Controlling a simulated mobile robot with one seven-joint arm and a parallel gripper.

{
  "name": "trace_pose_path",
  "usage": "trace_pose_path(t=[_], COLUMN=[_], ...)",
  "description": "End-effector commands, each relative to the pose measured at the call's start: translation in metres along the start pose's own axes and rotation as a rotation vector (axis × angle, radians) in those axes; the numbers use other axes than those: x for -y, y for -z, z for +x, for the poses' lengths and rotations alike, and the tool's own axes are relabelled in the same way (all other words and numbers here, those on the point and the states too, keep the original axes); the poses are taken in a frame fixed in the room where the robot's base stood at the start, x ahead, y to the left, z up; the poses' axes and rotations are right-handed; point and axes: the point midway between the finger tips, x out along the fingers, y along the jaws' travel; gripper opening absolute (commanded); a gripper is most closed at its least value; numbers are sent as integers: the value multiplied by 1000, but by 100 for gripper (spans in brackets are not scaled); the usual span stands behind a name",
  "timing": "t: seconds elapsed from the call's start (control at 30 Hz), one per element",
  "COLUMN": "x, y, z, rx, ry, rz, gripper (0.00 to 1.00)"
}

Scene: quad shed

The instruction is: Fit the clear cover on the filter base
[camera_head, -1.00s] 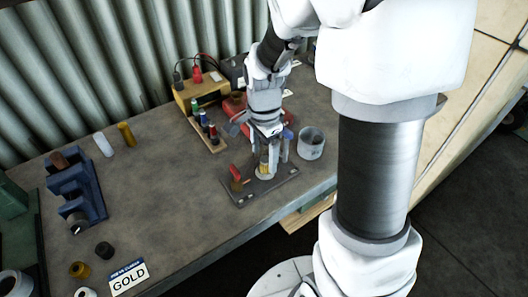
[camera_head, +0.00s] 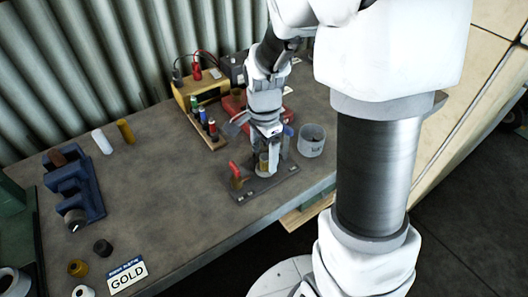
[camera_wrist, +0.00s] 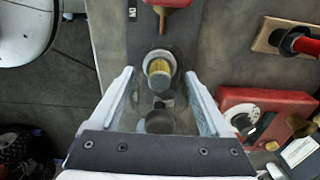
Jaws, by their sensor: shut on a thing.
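My gripper (camera_head: 273,158) points down over the dark filter base plate (camera_head: 283,183) near the bench's front edge. In the wrist view its two pale fingers (camera_wrist: 160,88) stand on either side of a see-through cover (camera_wrist: 158,103), and it is shut on that cover. The yellow filter element (camera_wrist: 160,72) stands upright on the base and shows just beyond the fingertips. The cover's outline is faint; I cannot tell whether its lower rim touches the base. A red-handled valve (camera_head: 235,170) stands at the plate's left end.
A grey cup (camera_head: 311,141) stands close to the right of my gripper. A red case (camera_head: 236,104) and a wooden rack with colored bottles (camera_head: 208,124) are behind. A blue holder (camera_head: 76,186) and a GOLD sign (camera_head: 127,273) are at left. The bench's middle is clear.

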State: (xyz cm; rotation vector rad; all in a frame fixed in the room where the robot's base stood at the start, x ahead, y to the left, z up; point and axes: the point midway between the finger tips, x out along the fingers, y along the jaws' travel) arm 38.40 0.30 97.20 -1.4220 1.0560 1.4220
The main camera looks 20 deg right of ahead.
Motion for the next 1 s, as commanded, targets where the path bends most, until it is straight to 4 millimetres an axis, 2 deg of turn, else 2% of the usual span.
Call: trace_pose_path(t=[1.0], x=[0], y=[0], z=[20], rx=[0], ry=[0], rz=[0], gripper=[24])
